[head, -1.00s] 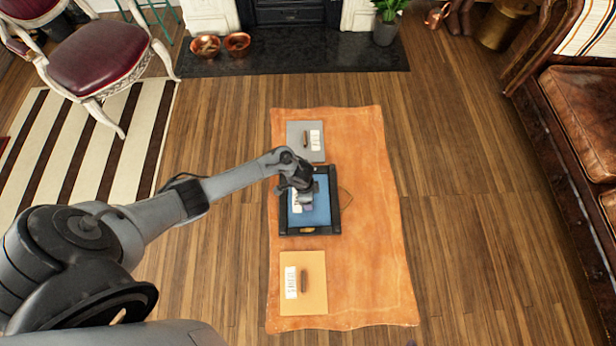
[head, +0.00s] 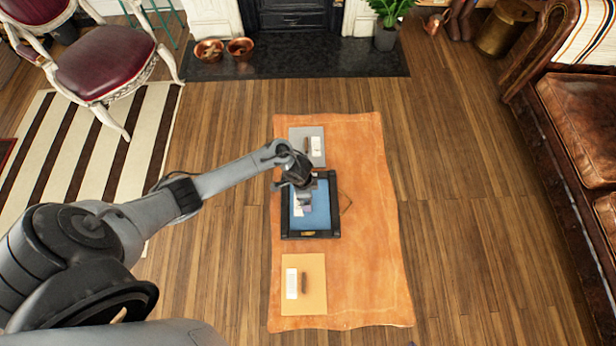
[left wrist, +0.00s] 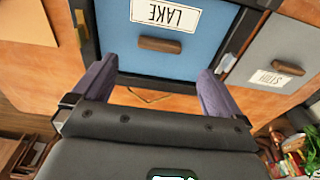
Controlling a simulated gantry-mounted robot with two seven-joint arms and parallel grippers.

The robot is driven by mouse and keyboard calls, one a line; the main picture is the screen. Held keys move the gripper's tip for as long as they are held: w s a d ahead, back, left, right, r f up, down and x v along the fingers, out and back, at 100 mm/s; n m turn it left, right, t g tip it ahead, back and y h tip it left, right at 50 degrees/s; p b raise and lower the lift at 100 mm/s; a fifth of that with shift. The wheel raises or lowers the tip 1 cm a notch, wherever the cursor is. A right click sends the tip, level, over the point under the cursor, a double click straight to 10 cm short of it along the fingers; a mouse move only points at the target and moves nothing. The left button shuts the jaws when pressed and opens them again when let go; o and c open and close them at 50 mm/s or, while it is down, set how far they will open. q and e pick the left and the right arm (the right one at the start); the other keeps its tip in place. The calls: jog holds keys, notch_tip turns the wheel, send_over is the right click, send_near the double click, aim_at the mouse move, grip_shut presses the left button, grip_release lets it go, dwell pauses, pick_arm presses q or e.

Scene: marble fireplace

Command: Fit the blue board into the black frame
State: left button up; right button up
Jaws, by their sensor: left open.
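The blue board (head: 316,216) lies within the black frame (head: 312,234) on the orange mat. In the left wrist view the blue board (left wrist: 190,57) shows a white label reading LAKE and a brown wooden handle (left wrist: 160,45); the black frame (left wrist: 245,28) runs along its side. I cannot tell whether the board is fully seated. My left gripper (left wrist: 158,88) is open over the board, its purple-grey fingers spread wide to either side of the handle and not touching it. In the head view the left gripper (head: 305,203) covers part of the board. My right gripper is not in view.
A grey board (head: 316,157) with a handle and label lies behind the frame, and a yellow-orange board (head: 313,297) lies in front. The orange mat (head: 375,220) is clear on the right. A chair (head: 105,62) and a leather sofa (head: 580,105) stand at the sides.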

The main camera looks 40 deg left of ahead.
pick_arm(q)
jog(key=shift+s+a+r+p, duration=0.1)
jog(key=shift+r+p, duration=0.2)
jog(key=shift+r, duration=0.5)
jog(key=shift+s+a+r+p, duration=0.1)
jog(key=shift+r+p, duration=0.15)
jog(key=shift+r, duration=0.55)
